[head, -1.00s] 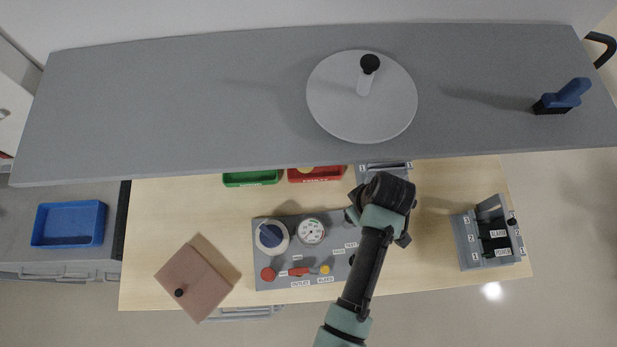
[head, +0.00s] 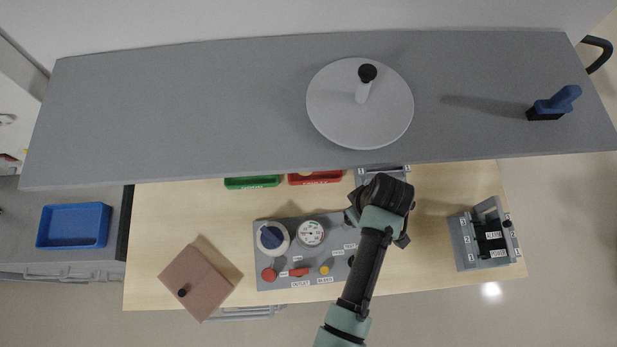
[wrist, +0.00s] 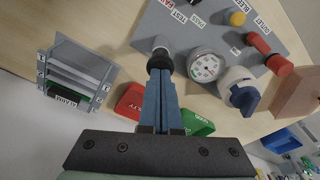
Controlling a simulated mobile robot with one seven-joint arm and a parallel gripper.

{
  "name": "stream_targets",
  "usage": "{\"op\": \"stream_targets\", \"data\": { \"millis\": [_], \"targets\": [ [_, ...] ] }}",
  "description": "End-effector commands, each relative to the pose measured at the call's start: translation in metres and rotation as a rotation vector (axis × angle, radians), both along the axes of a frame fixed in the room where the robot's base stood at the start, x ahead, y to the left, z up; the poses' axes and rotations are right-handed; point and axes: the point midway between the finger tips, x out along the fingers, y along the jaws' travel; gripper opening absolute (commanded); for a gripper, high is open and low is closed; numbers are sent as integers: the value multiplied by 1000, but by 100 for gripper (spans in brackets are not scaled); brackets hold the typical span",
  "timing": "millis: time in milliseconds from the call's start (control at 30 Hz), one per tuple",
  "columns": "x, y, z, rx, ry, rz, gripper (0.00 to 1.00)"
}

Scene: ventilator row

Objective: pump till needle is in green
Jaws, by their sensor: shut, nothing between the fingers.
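A grey panel (head: 270,284) on the wooden table carries a round white gauge (head: 311,233), which also shows in the wrist view (wrist: 206,66). Its needle is too small to read against the coloured marks. A black-topped knob on a grey post (wrist: 159,60) stands at the panel's edge in the wrist view. My gripper (wrist: 161,78) is shut and empty, its blue fingers pointing at this knob; I cannot tell whether they touch it. In the head view my wrist hides the fingertips. The panel also has a blue knob (head: 271,236), a red lever (head: 299,271) and a yellow button (head: 324,269).
A grey shelf (head: 200,110) with a round lid and a blue brush overhangs the table's back. Green (head: 252,182) and red (head: 316,178) bins stand under its edge. A brownish lidded box (head: 200,281) sits left, a grey slotted rack (head: 466,244) right.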

Motion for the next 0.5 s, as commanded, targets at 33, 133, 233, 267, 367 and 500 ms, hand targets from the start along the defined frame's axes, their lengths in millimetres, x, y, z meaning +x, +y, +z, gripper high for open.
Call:
{"op": "stream_targets", "data": {
  "millis": [33, 133, 233, 267, 367, 500],
  "targets": [
    [0, 0, -1, 0, 0, 0, 0],
    [0, 0, -1, 0, 0, 0, 0],
    [0, 0, -2, 0, 0, 0, 0],
    [0, 0, -3, 0, 0, 0, 0],
    [0, 0, -7, 0, 0, 0, 0],
    [0, 0, -14, 0, -1, 1, 0]
  ]
}}
